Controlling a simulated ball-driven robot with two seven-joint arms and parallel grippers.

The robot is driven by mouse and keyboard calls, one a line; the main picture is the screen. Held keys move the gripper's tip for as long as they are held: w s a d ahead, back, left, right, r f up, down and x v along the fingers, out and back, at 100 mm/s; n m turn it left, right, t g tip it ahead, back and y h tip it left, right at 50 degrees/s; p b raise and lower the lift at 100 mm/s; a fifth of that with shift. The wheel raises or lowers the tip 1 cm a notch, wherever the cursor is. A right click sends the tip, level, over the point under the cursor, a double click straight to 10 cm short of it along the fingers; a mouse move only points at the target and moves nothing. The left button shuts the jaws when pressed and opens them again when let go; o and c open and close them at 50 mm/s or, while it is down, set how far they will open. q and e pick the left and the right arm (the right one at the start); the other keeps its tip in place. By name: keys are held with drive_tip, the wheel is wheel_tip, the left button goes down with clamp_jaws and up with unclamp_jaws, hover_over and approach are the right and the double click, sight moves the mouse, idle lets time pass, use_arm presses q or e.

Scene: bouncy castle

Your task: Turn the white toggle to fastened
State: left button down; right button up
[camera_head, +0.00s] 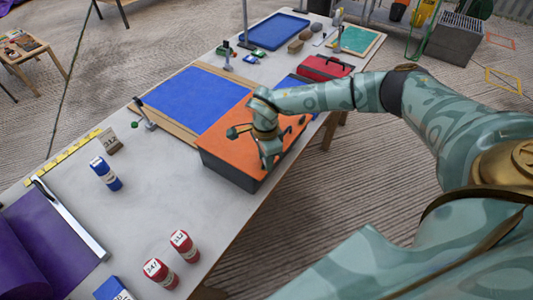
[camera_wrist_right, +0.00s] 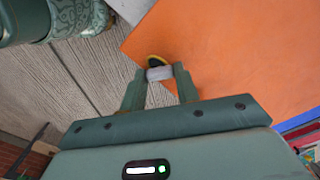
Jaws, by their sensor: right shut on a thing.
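The white toggle (camera_wrist_right: 160,73) shows in the right wrist view between my fingertips, at the edge of an orange surface. A dark piece with a yellow rim (camera_wrist_right: 156,60) sits just beyond it. My right gripper (camera_wrist_right: 159,76) is shut on the toggle, one finger on each side. In the head view my right gripper (camera_head: 269,162) is at the near edge of the orange-topped, dark-sided box (camera_head: 232,150). The gripper hides the toggle there, and I cannot tell which way the toggle is turned. My left gripper is not in view.
The long grey table (camera_head: 130,205) holds a blue panel (camera_head: 196,99), a red case (camera_head: 325,68), a blue tray (camera_head: 274,31), a blue can (camera_head: 105,173), red cans (camera_head: 184,245) and a purple roll (camera_head: 45,240). Bare table lies left of the box.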

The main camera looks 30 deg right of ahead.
drive_tip(key=n+p, duration=0.1)
drive_tip(key=n, duration=0.2)
drive_tip(key=shift+r, duration=0.2)
drive_tip(key=shift+w+f+n+p, duration=0.1)
drive_tip(key=shift+n+p, duration=0.45)
drive_tip(key=shift+n, duration=1.05)
drive_tip(key=o, duration=1)
wheel_tip(320, 180, up, 16)
drive_tip(key=shift+r+p, duration=0.1)
drive_tip(key=shift+p, duration=1.05)
